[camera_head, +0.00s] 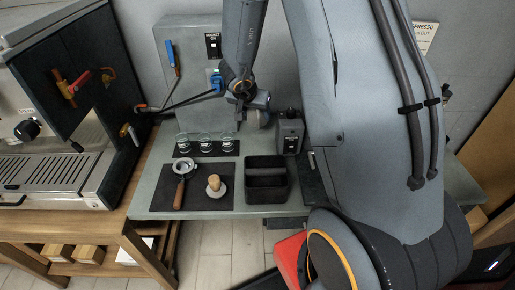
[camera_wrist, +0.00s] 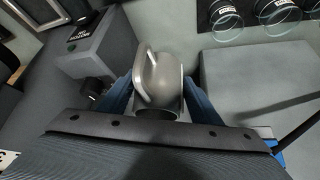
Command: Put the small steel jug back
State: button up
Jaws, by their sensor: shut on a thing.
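The small steel jug (camera_wrist: 160,85) is between the blue fingers of my gripper (camera_wrist: 158,98) in the wrist view, its curved handle facing the camera. My gripper is shut on it. In the head view my gripper (camera_head: 240,112) is above the back of the grey counter, behind the row of glass cups. A pale rounded metal shape beside it there is partly covered by my wrist. I cannot tell how far the jug is above the surface.
Glass cups (camera_head: 201,140) stand on a dark mat left of my gripper. A grey box (camera_head: 290,134) stands to the right. Nearer are a black open bin (camera_head: 266,185), a portafilter (camera_head: 183,168) and a wooden-handled tamper (camera_head: 215,184). A large machine (camera_head: 60,110) fills the left.

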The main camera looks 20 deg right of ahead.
jog(key=shift+d+f+b, duration=0.15)
jog(key=shift+f+b, duration=0.25)
jog(key=shift+f, duration=0.4)
notch_tip(320, 180, down, 10)
jog(key=shift+r+b, duration=0.1)
jog(key=shift+b, duration=0.6)
jog(key=o, duration=1.3)
